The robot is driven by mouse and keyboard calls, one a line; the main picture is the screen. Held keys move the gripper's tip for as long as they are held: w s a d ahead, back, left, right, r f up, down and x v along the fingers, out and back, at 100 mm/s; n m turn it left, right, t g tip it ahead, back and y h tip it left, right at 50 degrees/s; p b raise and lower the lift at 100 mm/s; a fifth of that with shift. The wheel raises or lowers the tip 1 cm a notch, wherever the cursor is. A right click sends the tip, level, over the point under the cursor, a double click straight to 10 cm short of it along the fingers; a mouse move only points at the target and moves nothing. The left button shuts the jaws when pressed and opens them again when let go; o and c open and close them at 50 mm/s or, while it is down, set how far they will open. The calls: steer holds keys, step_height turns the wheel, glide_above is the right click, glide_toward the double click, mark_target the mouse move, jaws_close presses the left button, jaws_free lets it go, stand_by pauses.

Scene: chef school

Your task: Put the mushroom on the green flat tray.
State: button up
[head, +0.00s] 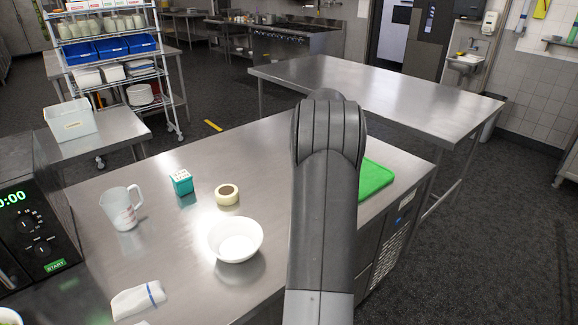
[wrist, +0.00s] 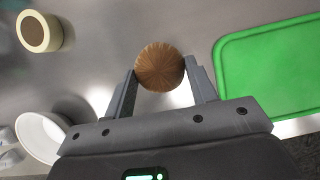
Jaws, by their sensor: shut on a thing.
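In the wrist view my gripper (wrist: 161,90) is shut on the mushroom (wrist: 160,66), whose brown round cap shows between the two fingers. The green flat tray (wrist: 283,62) lies to the right of the mushroom in that view, apart from it. In the head view the green tray (head: 374,178) lies near the right end of the steel counter, partly hidden behind my arm. My gripper and the mushroom are hidden by my arm in the head view. The mushroom's height above the counter is hard to tell.
A white bowl (head: 236,240), a roll of tape (head: 227,194), a teal box (head: 181,182), a clear measuring jug (head: 122,207) and a folded white cloth (head: 138,300) lie on the counter (head: 170,250) left of my arm. A microwave (head: 32,215) stands at the far left.

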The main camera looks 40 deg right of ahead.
steer(key=s+d+r+m+h, duration=0.1)
steer(key=s+d+m, duration=0.1)
steer(key=s+d, duration=0.8)
steer(key=s+d+r+m+h, duration=0.15)
steer(key=s+d, duration=0.45)
steer(key=s, duration=0.7)
steer(key=shift+y, duration=0.45)
steer(key=w+f, duration=0.2)
steer(key=w, duration=0.1)
steer(key=w+f, duration=0.2)
steer(key=w, duration=0.2)
steer(key=w+f, duration=0.3)
steer(key=w, duration=0.1)
steer(key=shift+a, duration=0.4)
steer(key=shift+f, duration=2)
steer(key=shift+f, duration=0.1)
steer(key=o, duration=1)
steer(key=shift+c, duration=0.2)
steer(key=v, duration=1.2)
steer(key=shift+w, duration=0.3)
